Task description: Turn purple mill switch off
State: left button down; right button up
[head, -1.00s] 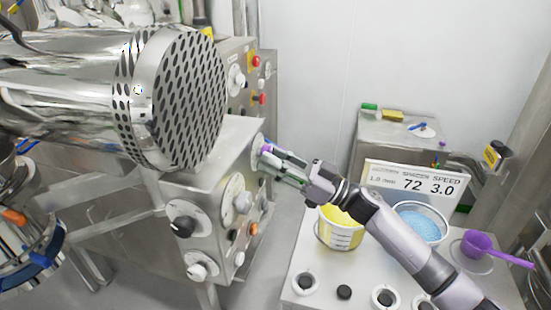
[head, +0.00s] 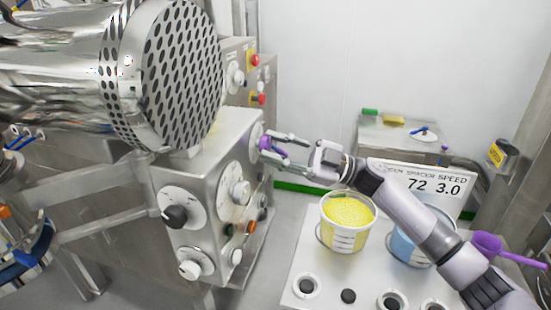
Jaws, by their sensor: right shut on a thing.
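The purple mill switch (head: 265,143) is a small purple knob on a pale round dial (head: 255,133) on the right side face of the steel machine housing (head: 225,150). My right gripper (head: 270,146) reaches in from the right, its fingers around the purple knob and shut on it. The fingers partly hide the knob, so its pointing direction cannot be read. My left gripper is not in view.
A large perforated steel drum (head: 180,75) hangs over the housing. Other knobs sit on its front, including a black one (head: 176,216). A yellow-filled bucket (head: 346,222), a sign (head: 425,185) and a purple scoop (head: 487,243) are on the right bench.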

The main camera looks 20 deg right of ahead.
jog(key=n+g+b, duration=0.1)
jog(key=n+g, duration=0.1)
jog(key=n, duration=0.1)
jog(key=shift+w+d+n, duration=0.1)
jog(key=shift+n, duration=0.3)
jog(key=n+g+b, duration=0.1)
jog(key=n, duration=0.2)
jog(key=shift+r+h+b, duration=0.15)
jog(key=shift+h+b, duration=0.15)
jog(key=shift+h, duration=0.1)
jog(key=n, duration=0.1)
jog(key=n+h, duration=0.1)
jog(key=n, duration=0.1)
jog(key=n+g+b, duration=0.1)
jog(key=n, duration=0.1)
jog(key=shift+r+h, duration=0.25)
jog(key=shift+h, duration=0.15)
jog(key=shift+n, duration=0.3)
jog(key=o, duration=1.1)
jog(key=shift+o, duration=0.2)
jog(key=shift+d, duration=0.1)
